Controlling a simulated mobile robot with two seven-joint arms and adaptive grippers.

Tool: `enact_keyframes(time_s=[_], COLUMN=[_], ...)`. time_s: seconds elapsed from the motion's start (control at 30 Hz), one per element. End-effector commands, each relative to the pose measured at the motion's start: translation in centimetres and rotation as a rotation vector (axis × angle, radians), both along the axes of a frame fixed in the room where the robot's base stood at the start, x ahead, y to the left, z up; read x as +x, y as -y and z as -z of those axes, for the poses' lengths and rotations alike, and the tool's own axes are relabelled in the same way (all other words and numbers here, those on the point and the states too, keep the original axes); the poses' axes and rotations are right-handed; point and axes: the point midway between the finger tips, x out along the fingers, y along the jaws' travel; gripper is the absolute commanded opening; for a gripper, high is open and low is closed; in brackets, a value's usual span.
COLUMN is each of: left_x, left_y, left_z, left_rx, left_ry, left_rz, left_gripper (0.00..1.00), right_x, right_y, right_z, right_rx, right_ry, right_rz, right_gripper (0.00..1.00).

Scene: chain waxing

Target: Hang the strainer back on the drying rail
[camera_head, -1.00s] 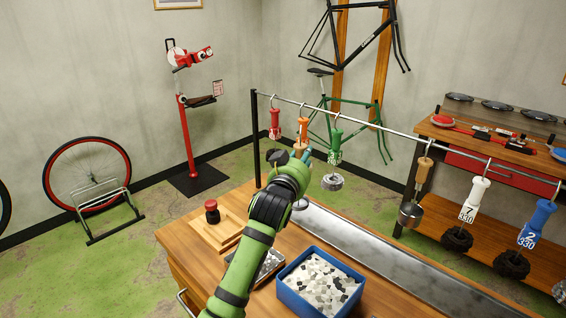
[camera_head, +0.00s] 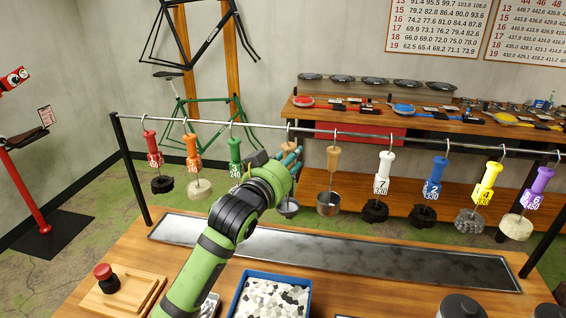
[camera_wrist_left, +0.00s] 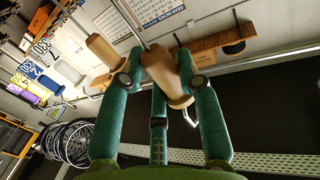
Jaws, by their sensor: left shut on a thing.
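The strainer has a wooden handle (camera_head: 291,134) and a small metal bowl (camera_head: 288,208), mostly hidden by my left gripper (camera_head: 287,160). The gripper is shut on the handle, which also shows between the fingers in the left wrist view (camera_wrist_left: 166,78). It is at the drying rail (camera_head: 262,127), in the gap between the green-handled tool (camera_head: 235,150) and a wooden-handled metal cup (camera_head: 328,204). The strainer hangs roughly upright, its top close to the rail. I cannot tell whether its hook is over the rail. My right gripper is not in view.
Red, orange, white, blue, yellow and purple handled tools (camera_head: 384,175) hang along the rail. Below is a long metal drip tray (camera_head: 340,252) on the wooden bench.

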Motion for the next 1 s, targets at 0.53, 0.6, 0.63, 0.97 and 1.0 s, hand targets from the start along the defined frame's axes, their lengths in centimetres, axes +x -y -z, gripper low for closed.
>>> enact_keyframes(time_s=[0.53,0.6,0.63,0.97,1.0], left_x=[4.7,4.7,4.7,4.7,4.7], left_y=[1.0,0.9,0.9,0.9,0.9], left_z=[0.8,1.3,1.4,2.0,2.0], left_rx=[0.0,-0.001,-0.001,-0.001,-0.001], left_ry=[0.0,0.0,0.0,0.002,0.002], left_rz=[0.0,0.0,0.0,-0.001,-0.001], left_gripper=[0.0,0.0,0.0,0.0,0.0], right_x=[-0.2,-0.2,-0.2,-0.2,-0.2], right_y=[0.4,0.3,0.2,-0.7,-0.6], right_z=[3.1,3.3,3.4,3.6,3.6], right_rx=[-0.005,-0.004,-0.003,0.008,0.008], right_ry=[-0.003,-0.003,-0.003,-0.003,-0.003], right_rz=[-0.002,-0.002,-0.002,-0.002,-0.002], right_gripper=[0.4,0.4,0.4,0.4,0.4])
